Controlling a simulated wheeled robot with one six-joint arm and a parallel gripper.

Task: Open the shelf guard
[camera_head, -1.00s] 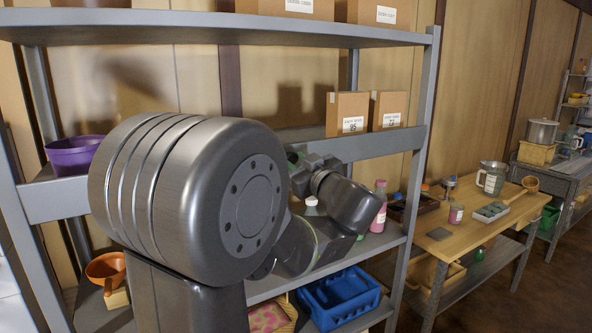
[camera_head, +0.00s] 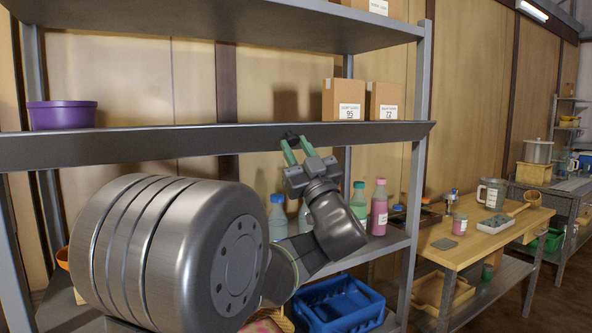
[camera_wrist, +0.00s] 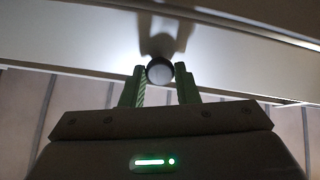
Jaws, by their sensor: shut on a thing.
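The shelf guard (camera_head: 190,139) is a long dark grey bar across the front of the middle shelf. Its right end passes in front of the right post and sticks out slightly beyond it. A small round dark knob (camera_head: 291,136) sits on the guard. My gripper (camera_head: 289,147) is shut on the knob, coming from below and in front. In the wrist view, the green fingers of my gripper (camera_wrist: 160,82) close on both sides of the knob (camera_wrist: 159,71), under the pale guard (camera_wrist: 80,42). My arm hides part of the lower shelf.
Behind the guard stand a purple pot (camera_head: 62,115) and cardboard boxes (camera_head: 345,99). Below are a blue-capped bottle (camera_head: 277,222), a pink bottle (camera_head: 378,210) and a blue crate (camera_head: 340,304). A wooden workbench (camera_head: 478,238) stands at the right.

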